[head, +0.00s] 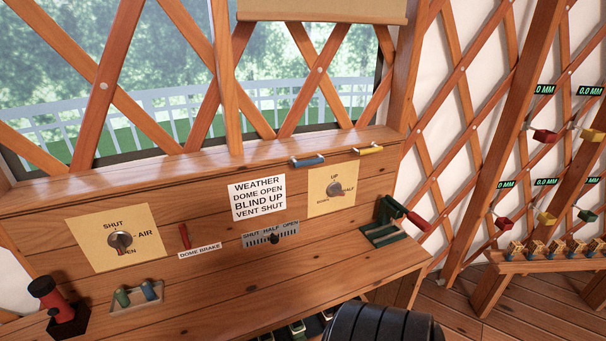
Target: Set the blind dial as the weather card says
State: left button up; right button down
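The weather card (257,197) is on the wooden panel and reads "WEATHER, DOME OPEN, BLIND UP, VENT SHUT". To its right is a tan plate (318,207) with a round grey dial (335,188). This plate has "UP" at the top, "HALF" at the lower right and a small label at the lower left that is hard to read. I cannot tell which label the dial points to. A tan blind (320,10) hangs at the top of the window. Neither of my grippers is in view.
Left of the card are a SHUT/AIR/OPEN dial (120,240), a red dome brake lever (184,236) and a red-handled lever (45,290). A SHUT/HALF/OPEN slider (273,239) sits below the card. A green lever with a red grip (400,212) stands at the right end.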

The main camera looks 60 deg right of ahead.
aim_at(335, 188)
jog(key=l+z, duration=0.2)
jog(key=z, duration=2)
jog(key=k+l, duration=0.05)
jog(key=l, duration=0.05)
